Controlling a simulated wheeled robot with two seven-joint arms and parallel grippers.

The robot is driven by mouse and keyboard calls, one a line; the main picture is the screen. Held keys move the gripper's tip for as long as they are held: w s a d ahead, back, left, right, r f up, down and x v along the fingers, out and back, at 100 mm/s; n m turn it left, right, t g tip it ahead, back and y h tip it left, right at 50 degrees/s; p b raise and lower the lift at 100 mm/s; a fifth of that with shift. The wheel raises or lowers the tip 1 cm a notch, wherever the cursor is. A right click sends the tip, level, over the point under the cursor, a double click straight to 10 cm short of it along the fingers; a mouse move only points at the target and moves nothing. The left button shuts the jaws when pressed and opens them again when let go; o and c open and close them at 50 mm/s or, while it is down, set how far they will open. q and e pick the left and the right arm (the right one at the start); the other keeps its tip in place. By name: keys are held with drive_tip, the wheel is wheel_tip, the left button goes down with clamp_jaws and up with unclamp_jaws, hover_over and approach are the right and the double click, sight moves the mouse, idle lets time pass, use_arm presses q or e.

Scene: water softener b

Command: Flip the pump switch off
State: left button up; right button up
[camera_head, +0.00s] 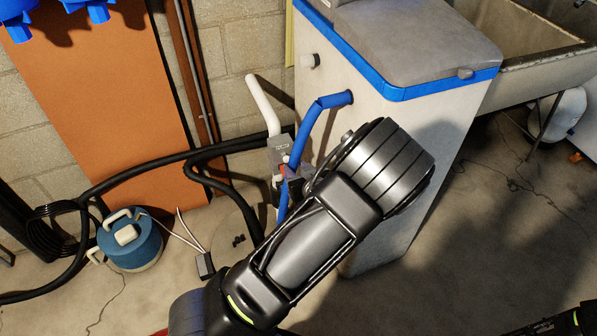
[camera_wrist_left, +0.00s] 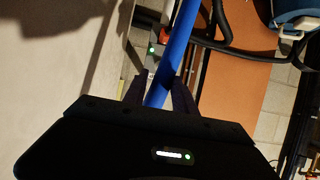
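A small grey unit (camera_head: 281,150) with a label and a small red part (camera_head: 284,169) stands beside the white cabinet, where the white and blue pipes meet. The red part, possibly the switch, also shows in the left wrist view (camera_wrist_left: 194,35), near a green light (camera_wrist_left: 151,50). Its on or off position cannot be told. My left gripper (camera_wrist_left: 159,88) has its dark fingers apart, with the blue pipe (camera_wrist_left: 175,50) showing in the gap. Whether they touch the pipe is unclear. In the head view my left wrist hides much of the gripper and the unit's lower part.
The white cabinet (camera_head: 365,90) with blue trim stands close behind my left wrist. A blue round device (camera_head: 130,247) and black hoses (camera_head: 150,172) lie to the left. A concrete sink (camera_head: 545,75) is at the upper right. The floor at right is mostly clear.

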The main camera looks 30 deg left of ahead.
sight(288, 161)
use_arm(q)
drive_tip(key=b+x, duration=0.5)
drive_tip(key=x, duration=0.2)
drive_tip(key=shift+f+b, duration=0.3)
drive_tip(key=shift+f, duration=0.05)
drive_tip(key=shift+r+p, duration=0.35)
drive_tip(key=shift+p, duration=0.1)
drive_tip(key=shift+c, duration=0.7)
drive_tip(key=shift+s, duration=0.1)
clamp_jaws()
drive_tip(key=shift+d+f, duration=0.1)
